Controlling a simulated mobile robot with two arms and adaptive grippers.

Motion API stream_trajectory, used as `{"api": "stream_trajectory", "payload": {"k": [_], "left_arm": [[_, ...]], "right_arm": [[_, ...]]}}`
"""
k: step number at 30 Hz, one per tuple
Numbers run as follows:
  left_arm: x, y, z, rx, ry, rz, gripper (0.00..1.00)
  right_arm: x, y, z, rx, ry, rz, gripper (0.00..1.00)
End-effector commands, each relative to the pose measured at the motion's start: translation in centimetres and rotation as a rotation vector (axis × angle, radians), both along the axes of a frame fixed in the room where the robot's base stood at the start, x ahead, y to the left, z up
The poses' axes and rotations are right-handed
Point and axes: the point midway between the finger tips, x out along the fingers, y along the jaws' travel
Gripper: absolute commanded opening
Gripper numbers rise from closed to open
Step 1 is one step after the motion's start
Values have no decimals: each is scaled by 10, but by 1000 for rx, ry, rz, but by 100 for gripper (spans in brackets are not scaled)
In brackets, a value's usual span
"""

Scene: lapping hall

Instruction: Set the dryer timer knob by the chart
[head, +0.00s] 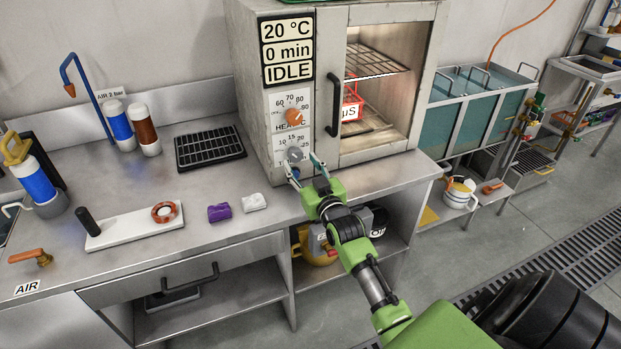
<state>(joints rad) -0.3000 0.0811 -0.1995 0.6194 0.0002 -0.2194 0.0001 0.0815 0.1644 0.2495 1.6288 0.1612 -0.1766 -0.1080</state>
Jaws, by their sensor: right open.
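The dryer (254,105) is a grey cabinet on the steel bench, with a windowed door at its right side. Its display (287,50) reads 20 °C, 0 min, IDLE. An orange heat knob (294,117) sits on the upper dial. The grey timer knob (295,154) sits below it, on a dial whose numbers 10, 15 and 20 show in part. My right gripper (304,164) is open, with its fingertips close to the timer knob; I cannot tell whether they touch it. My left gripper is out of view. No chart can be made out.
A black dryer door handle (334,104) stands out right of the knobs. On the bench are a black rack (209,148), a purple block (219,212), a white block (254,202) and several bottles. Teal tanks (473,114) stand at right.

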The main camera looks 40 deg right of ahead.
Motion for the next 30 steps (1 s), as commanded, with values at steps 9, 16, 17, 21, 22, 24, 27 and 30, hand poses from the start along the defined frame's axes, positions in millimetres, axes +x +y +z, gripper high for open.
{"api": "stream_trajectory", "payload": {"k": [9, 16, 17, 21, 22, 24, 27, 30], "left_arm": [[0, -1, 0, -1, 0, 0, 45], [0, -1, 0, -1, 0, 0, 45], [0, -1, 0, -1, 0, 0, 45], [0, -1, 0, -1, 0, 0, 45], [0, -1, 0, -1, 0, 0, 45], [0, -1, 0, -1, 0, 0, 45], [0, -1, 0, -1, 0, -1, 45], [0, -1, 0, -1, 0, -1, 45]], "right_arm": [[-62, 15, -2, 2, 4, 0, 45], [-77, 19, 0, 2, 1, 0, 45], [-78, 19, 0, 2, 1, 0, 45], [-78, 19, 0, 1, 1, 0, 45], [-78, 19, 0, 1, 1, 0, 45], [-78, 19, 0, 1, 1, 0, 45], [-78, 19, 0, 1, 1, 0, 45], [-78, 19, 0, 1, 1, 0, 45]]}}
